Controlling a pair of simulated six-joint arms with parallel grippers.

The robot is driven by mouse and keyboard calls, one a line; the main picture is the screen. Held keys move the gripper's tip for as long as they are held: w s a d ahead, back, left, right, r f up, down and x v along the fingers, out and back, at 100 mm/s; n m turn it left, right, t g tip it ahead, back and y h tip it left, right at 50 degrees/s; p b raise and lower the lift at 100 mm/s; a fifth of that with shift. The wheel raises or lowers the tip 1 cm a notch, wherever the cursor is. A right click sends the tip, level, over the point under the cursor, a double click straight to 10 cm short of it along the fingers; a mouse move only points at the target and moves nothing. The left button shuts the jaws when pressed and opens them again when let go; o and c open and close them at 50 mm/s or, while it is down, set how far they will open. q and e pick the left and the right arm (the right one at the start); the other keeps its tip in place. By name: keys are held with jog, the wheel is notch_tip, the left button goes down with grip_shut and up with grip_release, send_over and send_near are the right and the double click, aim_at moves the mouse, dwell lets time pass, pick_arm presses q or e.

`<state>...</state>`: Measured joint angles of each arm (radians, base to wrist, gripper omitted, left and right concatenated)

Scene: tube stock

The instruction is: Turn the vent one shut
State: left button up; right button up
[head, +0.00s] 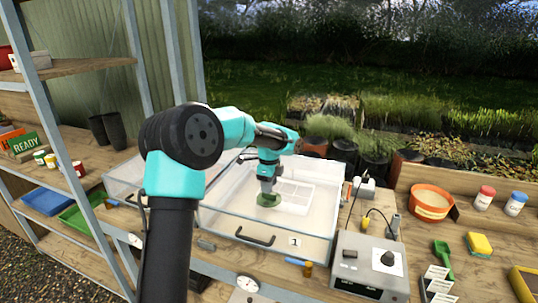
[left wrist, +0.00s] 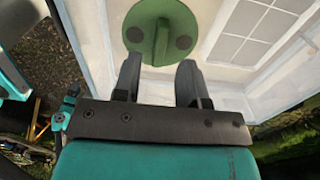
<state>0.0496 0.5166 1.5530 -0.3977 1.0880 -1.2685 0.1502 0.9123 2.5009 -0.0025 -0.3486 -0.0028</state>
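The vent on the clear lid marked 1 is a green disc (head: 268,200) with a raised grip bar; the left wrist view shows it too (left wrist: 148,22). Two dark round spots show on the disc, one on each side of the bar. My left gripper (head: 267,185) points down at the vent. In the left wrist view its fingers (left wrist: 158,68) are apart, with the bar lined up with the gap between them. I see no contact with the bar. The lid (head: 222,222) has a black handle at its front. My right gripper is not in view.
A second clear lid (head: 122,182) stands to the left, partly behind my arm. A grey control box (head: 362,262) with a black knob stands at front right. An orange pot (head: 431,203), shaker jars and a green scoop (head: 443,258) lie further right. A round dial (head: 247,284) is in front.

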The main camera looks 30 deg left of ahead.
pick_arm(q)
notch_tip(320, 180, up, 14)
jog(key=shift+f, duration=0.25)
dwell(0.5)
